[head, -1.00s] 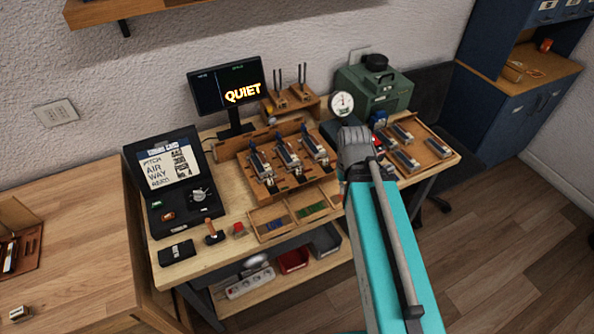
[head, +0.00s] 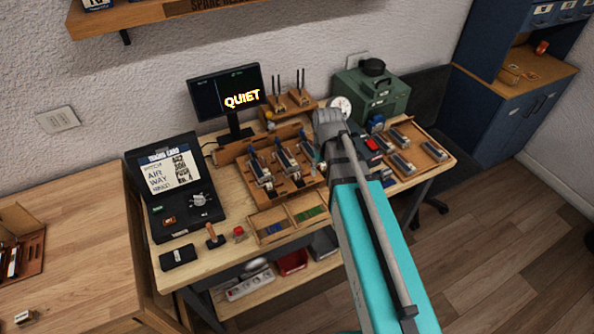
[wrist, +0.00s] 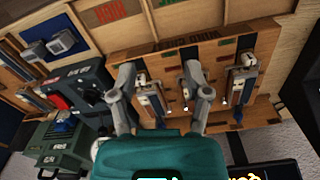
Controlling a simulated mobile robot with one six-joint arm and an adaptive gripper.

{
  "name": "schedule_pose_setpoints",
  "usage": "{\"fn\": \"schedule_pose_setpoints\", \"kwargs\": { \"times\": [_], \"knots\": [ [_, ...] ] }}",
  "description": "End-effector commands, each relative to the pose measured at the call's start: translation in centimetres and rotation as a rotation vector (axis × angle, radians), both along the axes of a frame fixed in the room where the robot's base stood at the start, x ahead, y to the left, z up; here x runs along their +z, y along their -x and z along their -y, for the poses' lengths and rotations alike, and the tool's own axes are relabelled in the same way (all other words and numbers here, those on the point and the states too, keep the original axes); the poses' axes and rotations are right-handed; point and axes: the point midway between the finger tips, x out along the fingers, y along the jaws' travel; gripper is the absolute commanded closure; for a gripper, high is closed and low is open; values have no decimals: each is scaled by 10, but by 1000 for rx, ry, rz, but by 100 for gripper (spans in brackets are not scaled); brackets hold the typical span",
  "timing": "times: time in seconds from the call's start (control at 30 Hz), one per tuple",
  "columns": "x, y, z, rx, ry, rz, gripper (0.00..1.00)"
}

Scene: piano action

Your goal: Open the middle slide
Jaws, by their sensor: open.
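A wooden rack (head: 247,150) on the workbench holds three upright slide units side by side. The middle slide (head: 286,160) stands between the left slide (head: 260,167) and the right slide (head: 308,151). In the wrist view, which is turned round, the left slide (wrist: 241,88) is at the right and the right slide (wrist: 151,98) is between my fingers. The middle slide is largely hidden behind the right-hand finger there. My gripper (wrist: 160,72) is open and empty, over the rack's right part. In the head view my arm hides the fingers.
A tray with blue and green parts (head: 290,219) lies in front of the rack. A green machine (head: 372,95) and a tray of metal pieces (head: 428,151) stand to the right. A black case (head: 173,205) and a monitor (head: 226,92) are at left and behind.

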Motion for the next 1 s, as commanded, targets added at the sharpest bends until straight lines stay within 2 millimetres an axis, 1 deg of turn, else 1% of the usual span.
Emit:
{"fn": "schedule_pose_setpoints", "kwargs": {
  "times": [0.03,0.1,0.2,0.3,0.43,0.83,1.0],
  "knots": [
    [11,-25,-14,39,0,0,37],
    [18,-44,-31,90,0,0,37],
    [25,-65,-52,151,0,0,37],
    [28,-78,-67,191,0,0,37],
    [29,-82,-73,211,0,0,37],
    [27,-80,-73,211,-1,0,37],
    [22,-80,-73,210,-1,0,37]
  ]
}}
